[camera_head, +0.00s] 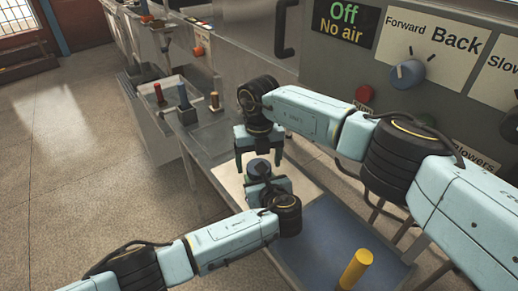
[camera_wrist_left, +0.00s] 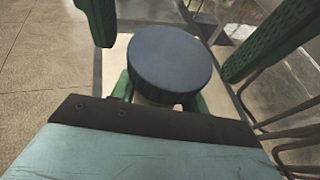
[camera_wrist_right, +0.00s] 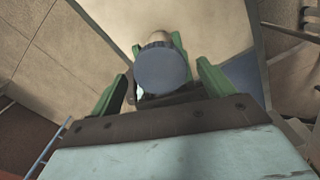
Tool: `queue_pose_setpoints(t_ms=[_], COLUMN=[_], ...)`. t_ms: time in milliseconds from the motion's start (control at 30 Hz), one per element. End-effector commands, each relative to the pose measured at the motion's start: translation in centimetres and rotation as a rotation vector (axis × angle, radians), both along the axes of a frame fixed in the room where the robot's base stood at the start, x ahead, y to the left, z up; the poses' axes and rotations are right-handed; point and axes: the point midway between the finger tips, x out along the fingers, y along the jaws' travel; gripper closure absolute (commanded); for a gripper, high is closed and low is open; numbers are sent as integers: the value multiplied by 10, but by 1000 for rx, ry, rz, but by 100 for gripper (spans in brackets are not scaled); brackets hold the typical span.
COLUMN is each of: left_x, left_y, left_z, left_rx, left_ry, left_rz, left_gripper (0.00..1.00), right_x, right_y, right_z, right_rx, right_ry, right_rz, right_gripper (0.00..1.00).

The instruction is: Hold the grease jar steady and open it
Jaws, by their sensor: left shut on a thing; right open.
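The grease jar has a round dark blue lid (camera_wrist_left: 170,62), seen close up in the left wrist view. In the right wrist view the lid (camera_wrist_right: 161,69) is seen from above, with part of the pale jar body (camera_wrist_right: 154,39) behind it. My left gripper (camera_head: 262,178) is shut on the jar below the lid, its green fingers partly hidden by the lid. My right gripper (camera_head: 258,160) points down over the jar, open, with one finger on each side of the lid. In the right wrist view its fingers stand apart from the lid.
Below the jar is a pale board (camera_head: 231,181) on the bench, with a blue mat (camera_head: 318,242) to its right. A yellow cylinder (camera_head: 355,268) stands on the mat. A bin with coloured-handled items (camera_head: 183,99) is at the back left. A control panel with a blue knob (camera_head: 407,73) is at right.

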Motion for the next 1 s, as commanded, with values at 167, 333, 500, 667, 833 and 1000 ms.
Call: queue_pose_setpoints(t_ms=[167,333,500,667,833,1000], left_x=[0,0,0,0,0,0], left_y=[0,0,0,0,0,0], left_z=[-1,-1,-1,-1,0,0], left_rx=[1,1,0,0,0,0], left_ry=[1,1,1,1,1,1], left_rz=[1,1,1,1,1,1], left_gripper=[100,100,100,100,100,100], right_x=[0,0,0,0,0,0], right_y=[0,0,0,0,0,0], right_z=[-11,-12,-12,-12,-12,-12], right_rx=[-1,-1,-1,-1,-1,-3], right_ry=[0,-1,0,0,0,-1], right_rz=[0,1,1,1,3,130], right_gripper=[19,19,30,50,65,65])
